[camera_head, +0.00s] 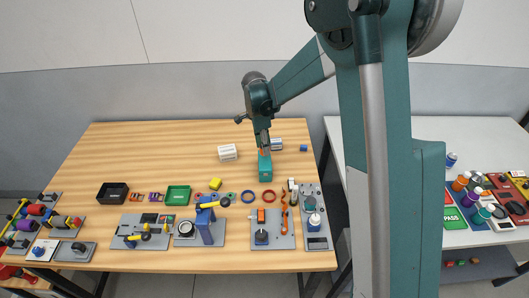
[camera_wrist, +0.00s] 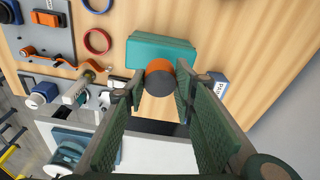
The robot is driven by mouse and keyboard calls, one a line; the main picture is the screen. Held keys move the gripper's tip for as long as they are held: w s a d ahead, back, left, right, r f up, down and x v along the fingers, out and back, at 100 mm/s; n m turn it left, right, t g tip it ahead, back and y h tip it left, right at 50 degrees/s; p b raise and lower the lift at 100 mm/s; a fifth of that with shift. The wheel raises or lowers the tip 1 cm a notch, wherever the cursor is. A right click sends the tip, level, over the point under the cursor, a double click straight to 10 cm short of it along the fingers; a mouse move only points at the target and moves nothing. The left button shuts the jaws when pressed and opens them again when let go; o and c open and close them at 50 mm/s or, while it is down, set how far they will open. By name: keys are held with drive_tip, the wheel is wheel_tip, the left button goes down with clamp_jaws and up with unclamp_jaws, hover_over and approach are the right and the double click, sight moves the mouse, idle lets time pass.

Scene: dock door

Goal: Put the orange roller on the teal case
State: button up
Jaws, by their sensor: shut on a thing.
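The teal case (camera_head: 265,170) stands on the wooden table towards its right side; in the wrist view its teal top (camera_wrist: 160,50) lies just beyond the fingertips. My gripper (camera_head: 263,143) is directly above the case, pointing down. In the wrist view my gripper (camera_wrist: 158,82) is shut on the orange roller (camera_wrist: 159,67), which has a dark grey end facing the camera. The roller overlaps the near edge of the case in that view. In the head view only a small orange bit shows at the fingertips. I cannot tell whether the roller touches the case.
A white box (camera_head: 228,152) stands left of the case. A blue ring (camera_head: 248,197) and a red ring (camera_head: 269,196) lie in front of it. The table's back left is clear.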

sight(261, 147)
drive_tip(key=shift+f, duration=1.85)
drive_tip(key=shift+f, duration=0.2)
drive_tip(key=o, duration=1)
drive_tip(key=shift+c, duration=0.2)
drive_tip(key=shift+r, duration=0.15)
drive_tip(key=r, duration=0.4)
drive_tip(key=a+r, duration=0.1)
drive_tip(key=r, duration=0.7)
drive_tip(key=shift+s+a, duration=0.15)
drive_tip(key=shift+a, duration=0.1)
drive_tip(key=shift+d+r, duration=0.1)
